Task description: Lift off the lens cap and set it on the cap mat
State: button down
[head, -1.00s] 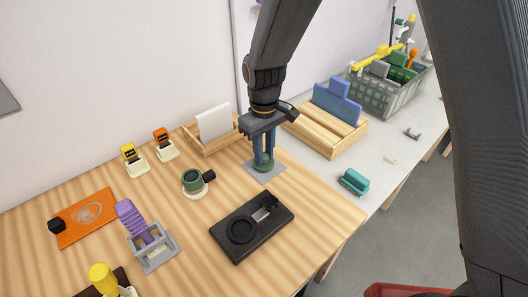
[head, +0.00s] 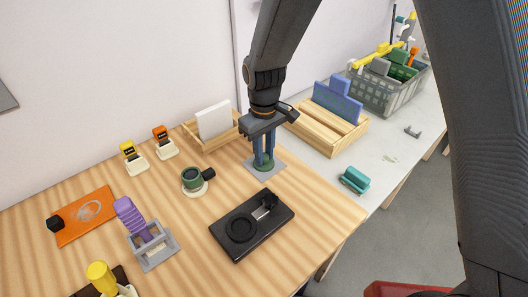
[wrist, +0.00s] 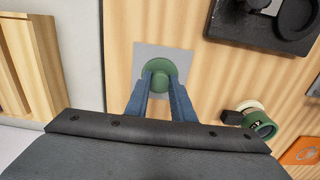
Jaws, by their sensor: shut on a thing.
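The green lens cap (head: 264,166) is a round disc with a raised knob. It is over the grey square cap mat (head: 277,168), and it also shows in the wrist view (wrist: 158,64) near the mat's middle. My gripper (head: 264,158) points down with its blue fingers shut on the cap's knob. I cannot tell for sure whether the cap touches the mat. The green lens barrel (head: 191,178) with a black side knob stands on a white round base to the left, its dark top uncovered.
A black plate with a round recess (head: 252,225) lies in front of the mat. A wooden holder with a white card (head: 213,122) stands behind left. A wooden rack with blue blocks (head: 338,102) is at right. A teal block (head: 355,179) lies on the white table.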

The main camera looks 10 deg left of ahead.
jog(key=c, duration=1.4)
grip_release()
jog(key=shift+c, duration=0.2)
jog(key=shift+r, duration=0.15)
jog(key=shift+r+p, duration=2.75)
jog(key=shift+r, duration=1.05)
notch_tip(320, 180, up, 8)
jog(key=b, duration=0.3)
jog(key=shift+f, duration=0.1)
